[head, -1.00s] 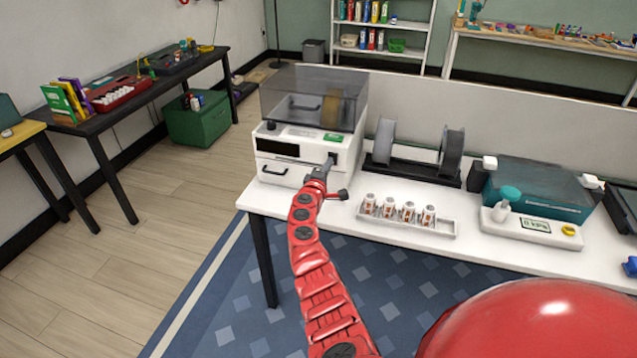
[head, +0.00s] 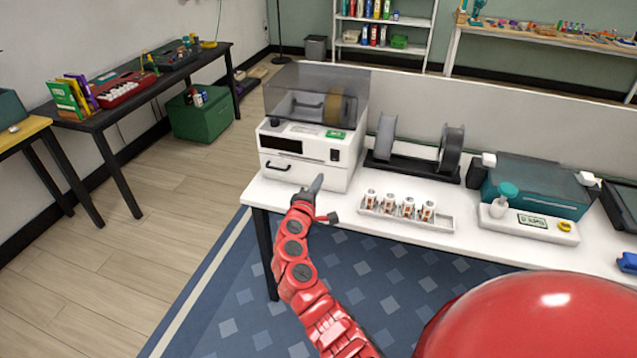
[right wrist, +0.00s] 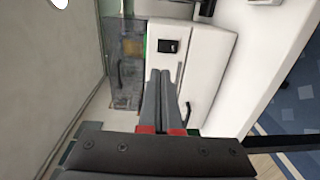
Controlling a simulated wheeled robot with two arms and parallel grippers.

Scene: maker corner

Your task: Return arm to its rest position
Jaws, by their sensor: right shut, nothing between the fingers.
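My right gripper (head: 316,184) is at the end of the red arm in the head view, just in front of the lower front of a white machine (head: 340,174) with a smoky clear lid. Its fingers are shut together and empty. In the right wrist view the closed dark fingers (right wrist: 163,100) point at the white machine (right wrist: 205,65), apart from its black switch (right wrist: 168,46). My left gripper is in neither view.
The machine stands on a white table (head: 345,216). A tray (head: 446,222) with several small vials, a spool holder (head: 415,168) and a teal device (head: 540,187) stand to its right. A black table (head: 128,103) stands at the left. Floor between the tables is clear.

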